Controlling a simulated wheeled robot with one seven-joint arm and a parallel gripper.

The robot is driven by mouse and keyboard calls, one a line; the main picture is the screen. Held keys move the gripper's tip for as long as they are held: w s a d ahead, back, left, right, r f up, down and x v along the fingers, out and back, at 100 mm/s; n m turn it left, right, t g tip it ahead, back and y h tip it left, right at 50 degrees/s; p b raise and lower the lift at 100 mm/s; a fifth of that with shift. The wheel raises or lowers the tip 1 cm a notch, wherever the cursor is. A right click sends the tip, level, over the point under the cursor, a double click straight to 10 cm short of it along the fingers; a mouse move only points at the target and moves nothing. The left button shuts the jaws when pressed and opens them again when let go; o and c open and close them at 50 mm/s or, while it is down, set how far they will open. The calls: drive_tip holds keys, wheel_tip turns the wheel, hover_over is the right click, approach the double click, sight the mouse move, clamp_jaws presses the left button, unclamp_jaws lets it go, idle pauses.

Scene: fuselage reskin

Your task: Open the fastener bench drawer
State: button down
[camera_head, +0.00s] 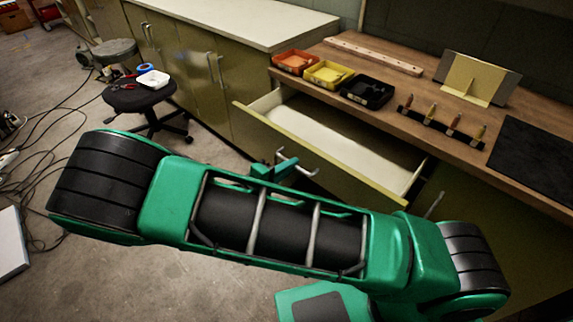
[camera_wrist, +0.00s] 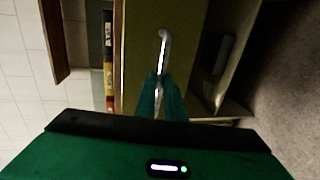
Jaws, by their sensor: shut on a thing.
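The fastener bench drawer (camera_head: 323,156) is pulled out from under the wooden bench top, and its pale, empty-looking inside shows in the head view. Its olive front also shows in the wrist view (camera_wrist: 140,38). My green gripper (camera_head: 277,170) is at the front of the drawer, shut on its silver bar handle (camera_head: 297,160). In the wrist view my gripper's fingers (camera_wrist: 160,98) close around the handle (camera_wrist: 163,50), whose far end stands clear of them. My arm hides the lower part of the drawer front in the head view.
On the bench top (camera_head: 400,95) stand an orange bin (camera_head: 296,62), a yellow bin (camera_head: 329,74), a black bin (camera_head: 368,91) and a rack of several tools (camera_head: 440,127). A black stool (camera_head: 140,93) stands at the left. Cables (camera_head: 38,165) lie on the floor.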

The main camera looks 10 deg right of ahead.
drive_tip(key=shift+a+f, duration=0.1)
drive_tip(key=shift+a, duration=0.1)
drive_tip(key=c, duration=1.9)
unclamp_jaws()
drive_tip(key=shift+w, duration=0.1)
drive_tip(key=shift+o, duration=0.2)
drive_tip(key=v, duration=1)
drive_tip(key=shift+s+a, duration=0.2)
drive_tip(key=shift+a, duration=0.1)
drive_tip(key=shift+d, duration=0.1)
